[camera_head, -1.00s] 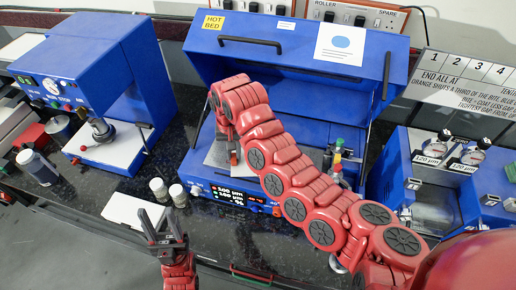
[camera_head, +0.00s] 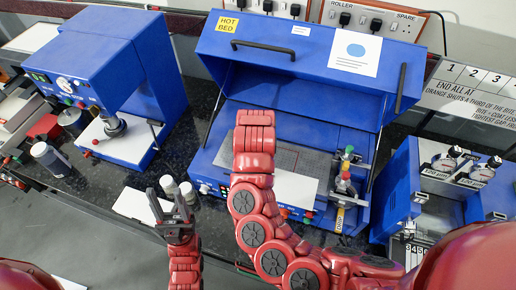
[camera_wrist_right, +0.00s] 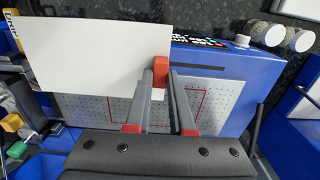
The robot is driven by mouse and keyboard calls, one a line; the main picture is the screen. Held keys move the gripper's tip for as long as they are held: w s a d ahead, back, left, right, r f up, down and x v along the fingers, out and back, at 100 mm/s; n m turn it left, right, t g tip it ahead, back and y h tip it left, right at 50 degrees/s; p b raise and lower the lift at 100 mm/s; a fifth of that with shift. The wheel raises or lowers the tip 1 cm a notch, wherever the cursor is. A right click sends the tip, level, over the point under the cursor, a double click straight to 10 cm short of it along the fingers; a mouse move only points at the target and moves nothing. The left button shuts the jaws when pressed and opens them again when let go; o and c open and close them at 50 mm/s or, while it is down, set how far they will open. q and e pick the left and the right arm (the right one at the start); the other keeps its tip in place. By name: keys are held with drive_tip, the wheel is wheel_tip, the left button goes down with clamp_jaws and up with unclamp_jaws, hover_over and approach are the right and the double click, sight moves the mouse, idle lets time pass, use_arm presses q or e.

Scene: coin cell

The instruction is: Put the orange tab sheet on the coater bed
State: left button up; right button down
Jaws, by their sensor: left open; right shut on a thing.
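The tab sheet (camera_wrist_right: 95,50) is a white sheet with an orange tab (camera_wrist_right: 161,68). In the right wrist view, my right gripper (camera_wrist_right: 161,78) is shut on that tab. The sheet is held over the front part of the coater bed (camera_wrist_right: 105,110), a perforated plate with a red outline; I cannot tell the gap. In the head view, the sheet (camera_head: 296,190) shows right of my right arm, which hides the gripper and tab, and the bare bed (camera_head: 312,160) shows behind it.
The blue hot-bed lid (camera_head: 300,50) stands open above the bed. A bar with coloured knobs (camera_head: 343,175) is at the bed's right. Two small jars (camera_head: 178,190) and a white sheet (camera_head: 135,205) lie left. Blue machines stand on both sides.

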drive_tip(key=w+b, duration=0.1)
drive_tip(key=w, duration=0.1)
drive_tip(key=w+a+b, duration=0.1)
drive_tip(key=w, duration=0.1)
drive_tip(key=w+f+b, duration=0.1)
drive_tip(key=w, duration=0.1)
drive_tip(key=shift+a, duration=0.15)
drive_tip(key=w+b, duration=0.1)
drive_tip(key=b, duration=0.1)
drive_tip(key=w+b, duration=0.1)
drive_tip(key=b, duration=0.2)
drive_tip(key=w+f+b, duration=0.1)
drive_tip(key=b, duration=0.1)
drive_tip(key=shift+w+a+b, duration=0.1)
drive_tip(key=shift+a+b, duration=0.2)
drive_tip(key=w, duration=0.2)
drive_tip(key=w+a+r, duration=0.1)
drive_tip(key=shift+p, duration=0.35)
drive_tip(key=shift+w+a+f, duration=0.1)
drive_tip(key=shift+w+f, duration=0.15)
drive_tip(key=shift+w, duration=0.45)
drive_tip(key=shift+w+a+r+p, duration=0.1)
drive_tip(key=shift+w+a+p, duration=0.15)
drive_tip(key=shift+w+p, duration=0.2)
wheel_tip(320, 180, down, 3)
drive_tip(key=shift+r+p, duration=0.2)
drive_tip(key=shift+p, duration=0.7)
drive_tip(key=shift+d+f, duration=0.1)
drive_tip(key=shift+f, duration=0.45)
drive_tip(key=shift+f, duration=0.1)
